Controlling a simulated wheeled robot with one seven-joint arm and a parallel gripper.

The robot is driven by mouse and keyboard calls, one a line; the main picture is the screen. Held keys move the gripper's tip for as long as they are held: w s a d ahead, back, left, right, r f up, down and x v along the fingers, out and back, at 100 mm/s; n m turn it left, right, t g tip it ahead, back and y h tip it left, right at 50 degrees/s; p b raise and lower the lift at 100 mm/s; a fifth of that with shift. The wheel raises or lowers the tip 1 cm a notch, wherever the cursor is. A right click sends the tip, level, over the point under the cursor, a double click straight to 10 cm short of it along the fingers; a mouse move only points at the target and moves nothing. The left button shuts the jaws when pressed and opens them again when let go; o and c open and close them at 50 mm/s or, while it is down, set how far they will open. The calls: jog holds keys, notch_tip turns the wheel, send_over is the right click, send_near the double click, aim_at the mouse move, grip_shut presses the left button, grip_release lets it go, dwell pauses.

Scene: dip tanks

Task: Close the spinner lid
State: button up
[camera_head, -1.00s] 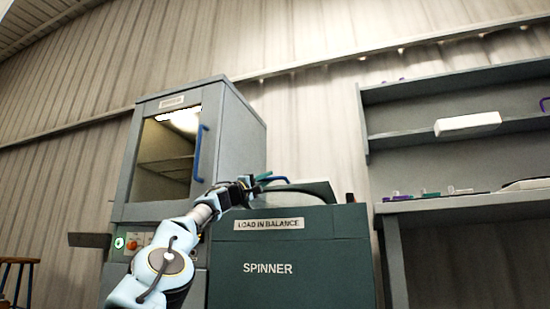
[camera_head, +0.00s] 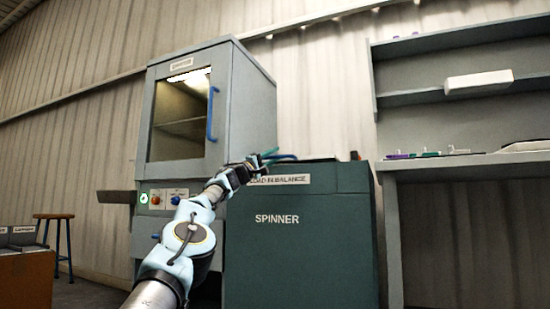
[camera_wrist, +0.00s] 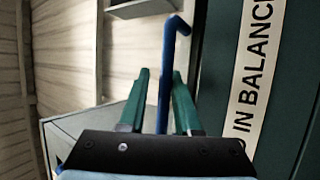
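The spinner (camera_head: 300,245) is a dark green cabinet with a "LOAD IN BALANCE" label on its upper front. A blue handle (camera_head: 283,157) is at the lid's left part, beside my gripper (camera_head: 268,156). In the wrist view the blue handle (camera_wrist: 164,95) runs between the two green fingers of my gripper (camera_wrist: 160,75). The fingers stand apart, with a gap visible beside the handle.
A grey cabinet (camera_head: 252,110) with a window and blue door handle stands left of the spinner. A shelved bench (camera_head: 470,170) stands to the right. A wooden stool (camera_head: 54,217) and a brown box (camera_head: 25,280) are at the far left.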

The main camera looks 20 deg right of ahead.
jog(key=o, duration=0.3)
jog(key=shift+w, duration=0.1)
jog(key=shift+f, duration=0.15)
jog(key=shift+d, duration=0.1)
jog(key=shift+f, duration=0.2)
